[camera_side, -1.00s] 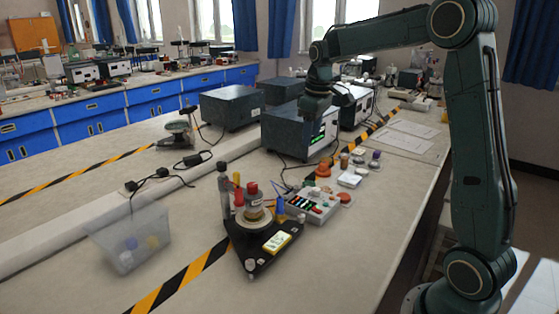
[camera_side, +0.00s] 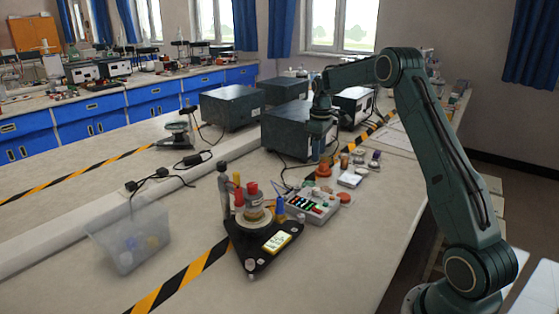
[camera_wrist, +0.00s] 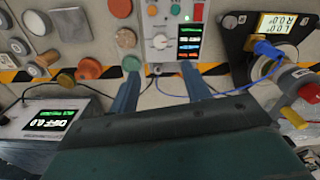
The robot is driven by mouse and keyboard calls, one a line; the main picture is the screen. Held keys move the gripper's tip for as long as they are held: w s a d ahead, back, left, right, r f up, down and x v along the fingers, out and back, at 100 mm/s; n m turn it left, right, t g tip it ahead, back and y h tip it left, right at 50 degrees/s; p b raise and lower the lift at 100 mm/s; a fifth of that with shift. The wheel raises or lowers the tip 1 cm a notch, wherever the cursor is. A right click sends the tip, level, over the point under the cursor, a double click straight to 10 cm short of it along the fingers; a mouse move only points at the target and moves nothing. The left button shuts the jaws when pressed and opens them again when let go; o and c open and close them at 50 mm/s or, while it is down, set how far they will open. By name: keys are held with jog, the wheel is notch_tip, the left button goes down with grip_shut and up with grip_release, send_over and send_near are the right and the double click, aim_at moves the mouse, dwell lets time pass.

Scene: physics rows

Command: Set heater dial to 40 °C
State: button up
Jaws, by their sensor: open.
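A white control panel (camera_side: 325,212) with coloured bars and small knobs lies on the bench. In the wrist view the panel (camera_wrist: 167,15) shows at top centre, with a pale round dial (camera_wrist: 160,41) near its lower end. I cannot tell any temperature marking on it, nor confirm that it is the heater dial. My gripper (camera_wrist: 159,66) is open and empty, its two blue-grey fingers pointing toward the panel's lower end, one on each side of the dial in the picture. In the side view my gripper (camera_side: 318,155) hangs beyond the panel, by the dark instrument box.
A black triangular device (camera_side: 262,258) with a small display stands beside the panel. Orange knobs (camera_side: 323,170) and other round pieces lie close by. The dark instrument box (camera_side: 285,135) is near my gripper. A clear bin (camera_side: 128,238) stands at left. Bench at front right is clear.

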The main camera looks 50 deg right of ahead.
aim_at(316, 189)
notch_tip(316, 189, down, 14)
jog(key=shift+r, duration=0.15)
dwell(0.7)
jog(key=shift+c, duration=0.2)
jog(key=c, duration=1)
